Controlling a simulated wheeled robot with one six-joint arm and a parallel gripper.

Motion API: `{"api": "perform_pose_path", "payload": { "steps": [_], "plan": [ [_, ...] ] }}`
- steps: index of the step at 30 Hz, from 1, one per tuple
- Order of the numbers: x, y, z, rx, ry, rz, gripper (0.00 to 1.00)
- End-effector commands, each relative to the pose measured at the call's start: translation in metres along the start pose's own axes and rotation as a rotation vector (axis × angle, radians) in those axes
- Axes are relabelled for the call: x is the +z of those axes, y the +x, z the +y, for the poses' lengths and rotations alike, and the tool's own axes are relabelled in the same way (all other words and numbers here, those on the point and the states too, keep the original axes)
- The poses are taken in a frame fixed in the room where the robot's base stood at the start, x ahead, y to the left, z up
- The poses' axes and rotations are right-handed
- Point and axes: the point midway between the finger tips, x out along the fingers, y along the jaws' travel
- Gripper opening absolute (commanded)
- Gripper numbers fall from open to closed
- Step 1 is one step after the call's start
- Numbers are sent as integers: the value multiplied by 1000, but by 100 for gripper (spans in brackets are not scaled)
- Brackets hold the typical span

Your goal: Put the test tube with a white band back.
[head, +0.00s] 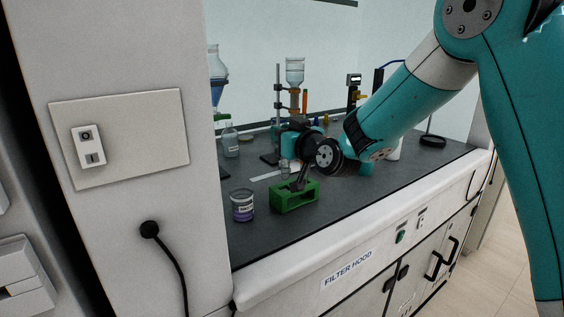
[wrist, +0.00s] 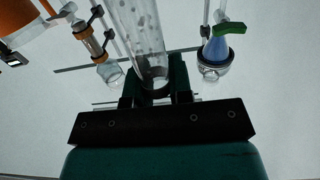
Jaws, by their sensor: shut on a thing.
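My gripper (head: 302,178) is low over the fume hood bench, at a green rack (head: 296,200) near the front. In the wrist view my gripper (wrist: 155,92) is shut on a clear glass test tube (wrist: 146,40), which sticks out between its fingers. No white band can be made out on it. In the head view a small clear glass shape (head: 285,167) shows just left of my gripper; I cannot tell whether it is the held tube. I cannot tell whether the tube touches the rack.
A jar with purple contents (head: 242,206) stands left of the rack. A clear bottle (head: 230,140) and a stand with an upturned flask (head: 295,70) are behind. The bench front right of the rack is clear. A white wall (head: 120,60) borders the left.

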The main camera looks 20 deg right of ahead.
Motion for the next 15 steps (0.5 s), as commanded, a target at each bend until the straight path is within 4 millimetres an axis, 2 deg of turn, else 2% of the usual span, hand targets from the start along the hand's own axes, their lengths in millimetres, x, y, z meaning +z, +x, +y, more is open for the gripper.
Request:
{"api": "perform_pose_path", "payload": {
  "steps": [1,7,12,15],
  "plan": [
    [11,0,0,1,2,-4,0],
    [27,0,-1,-2,0,-1,0],
    [55,1,-2,-2,1,-3,0],
    [64,1,-2,-2,0,-1,0]
  ]
}}
